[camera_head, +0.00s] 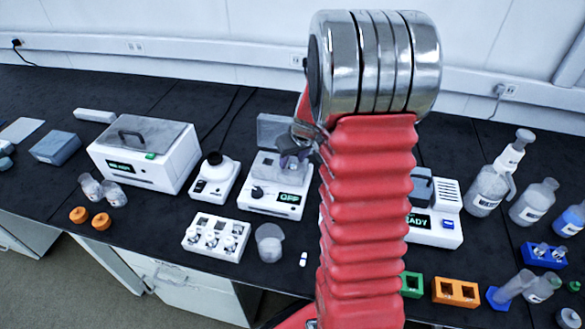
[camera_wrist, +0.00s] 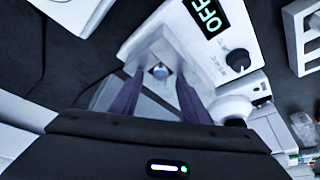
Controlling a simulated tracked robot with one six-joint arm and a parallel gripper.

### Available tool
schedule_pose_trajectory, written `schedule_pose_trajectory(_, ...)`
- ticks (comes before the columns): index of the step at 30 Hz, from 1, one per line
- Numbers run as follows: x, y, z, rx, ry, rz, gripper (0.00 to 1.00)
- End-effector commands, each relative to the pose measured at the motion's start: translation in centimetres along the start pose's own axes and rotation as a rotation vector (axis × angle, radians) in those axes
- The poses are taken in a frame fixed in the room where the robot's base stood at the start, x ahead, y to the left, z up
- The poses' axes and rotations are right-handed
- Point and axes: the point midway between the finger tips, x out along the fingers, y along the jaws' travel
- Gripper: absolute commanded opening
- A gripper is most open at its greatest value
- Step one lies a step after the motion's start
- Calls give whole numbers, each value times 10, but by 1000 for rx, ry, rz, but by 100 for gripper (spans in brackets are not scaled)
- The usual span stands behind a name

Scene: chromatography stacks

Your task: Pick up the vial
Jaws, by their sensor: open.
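A small round, silvery-blue top (camera_wrist: 160,71), which looks like the vial's, shows in the wrist view in a pale block of the white instrument marked OFF (camera_wrist: 180,35). My gripper (camera_wrist: 161,84) is open, with its two dark purple fingers on either side of this top and a gap to each. Whether the fingers are level with it or above it, I cannot tell. In the head view my gripper (camera_head: 295,160) is over the same instrument (camera_head: 275,200), and the vial there is hidden.
A white rack (camera_head: 213,240) with several vials and a clear beaker (camera_head: 269,243) stand in front of the instrument. A raised lid (camera_head: 275,130) is behind my gripper. A white device with a black round top (camera_head: 214,180) stands left. My red arm hides part of the bench.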

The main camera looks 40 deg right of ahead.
Motion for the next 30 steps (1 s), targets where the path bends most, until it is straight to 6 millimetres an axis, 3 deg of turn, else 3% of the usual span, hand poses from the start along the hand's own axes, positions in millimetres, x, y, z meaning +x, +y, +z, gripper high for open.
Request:
schedule_pose_trajectory(11, 0, 0, 0, 0, 0, 1, 42)
schedule_pose_trajectory(30, 0, 0, 0, 0, -1, 0, 0)
